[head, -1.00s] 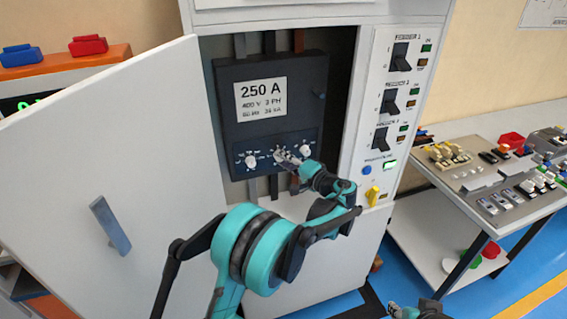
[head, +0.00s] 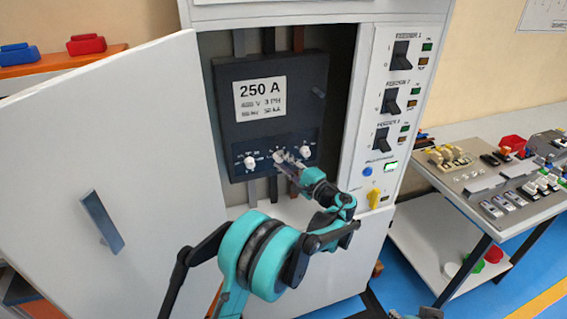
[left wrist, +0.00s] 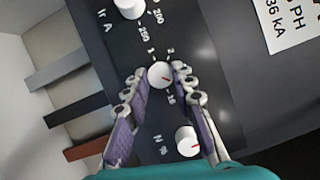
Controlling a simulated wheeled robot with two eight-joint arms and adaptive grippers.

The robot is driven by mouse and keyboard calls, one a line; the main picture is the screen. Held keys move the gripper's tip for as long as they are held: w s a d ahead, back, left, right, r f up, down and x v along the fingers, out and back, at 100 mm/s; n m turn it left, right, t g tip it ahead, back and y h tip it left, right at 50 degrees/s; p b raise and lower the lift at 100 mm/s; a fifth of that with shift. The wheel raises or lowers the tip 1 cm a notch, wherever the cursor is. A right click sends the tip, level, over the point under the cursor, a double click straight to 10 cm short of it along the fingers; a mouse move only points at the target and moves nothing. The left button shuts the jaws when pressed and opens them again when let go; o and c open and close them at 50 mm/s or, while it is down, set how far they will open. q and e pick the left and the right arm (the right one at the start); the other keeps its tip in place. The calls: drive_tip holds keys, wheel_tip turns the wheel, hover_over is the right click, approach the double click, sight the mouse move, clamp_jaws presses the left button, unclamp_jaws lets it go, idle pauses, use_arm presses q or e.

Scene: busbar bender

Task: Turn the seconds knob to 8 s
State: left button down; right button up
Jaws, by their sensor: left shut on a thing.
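The breaker's dark panel holds three white knobs. In the head view the fingers partly cover the knob. Part of my right arm shows at the bottom edge; its jaws cannot be made out.
The left knob (head: 250,162), marked Ir A, and the right knob (head: 305,150) sit close by. The open cabinet door (head: 120,150) stands at left. Feeder switches (head: 390,100) and a yellow knob (head: 374,199) are at right, beyond them a bench (head: 470,235) with parts.

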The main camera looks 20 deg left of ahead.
use_arm(q)
drive_tip(key=c, duration=1.3)
unclamp_jaws()
drive_tip(key=shift+o, duration=0.2)
drive_tip(key=v, duration=1.2)
